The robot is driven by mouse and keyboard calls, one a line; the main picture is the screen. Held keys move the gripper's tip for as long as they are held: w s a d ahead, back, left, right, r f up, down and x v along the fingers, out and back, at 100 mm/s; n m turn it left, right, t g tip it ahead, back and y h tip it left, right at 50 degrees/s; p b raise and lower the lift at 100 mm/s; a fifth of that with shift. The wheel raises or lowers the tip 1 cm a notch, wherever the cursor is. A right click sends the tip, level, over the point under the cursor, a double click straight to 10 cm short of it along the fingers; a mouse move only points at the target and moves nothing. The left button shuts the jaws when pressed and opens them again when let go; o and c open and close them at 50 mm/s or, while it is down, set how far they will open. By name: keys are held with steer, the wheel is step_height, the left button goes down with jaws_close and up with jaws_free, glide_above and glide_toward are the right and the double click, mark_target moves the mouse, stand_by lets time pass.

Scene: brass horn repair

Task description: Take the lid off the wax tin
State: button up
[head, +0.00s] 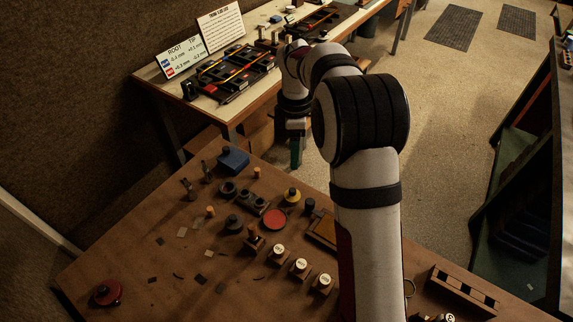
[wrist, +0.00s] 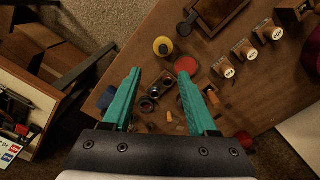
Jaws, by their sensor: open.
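No label marks the wax tin. A small round yellow tin-like piece with a dark knob (head: 292,195) stands on the brown bench, and it also shows in the wrist view (wrist: 163,46). A flat red disc (head: 274,219) lies beside it, also in the wrist view (wrist: 186,65). I cannot tell for certain which of these is the tin. My gripper (head: 296,158) hangs above and beyond the bench's far edge, apart from both. Its teal fingers (wrist: 160,80) are open and empty in the wrist view.
A dark block with round holes (head: 252,201), a blue box (head: 233,159) and several white-topped stamps (head: 300,266) crowd the bench. A red knobbed piece (head: 107,292) is at the near left. A second table (head: 152,75) stands behind.

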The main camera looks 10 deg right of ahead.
mark_target(293, 190)
steer(key=f, duration=1.4)
steer(key=shift+s+a, duration=0.1)
steer(key=shift+s, duration=0.25)
steer(key=shift+r, duration=0.1)
jaws_close()
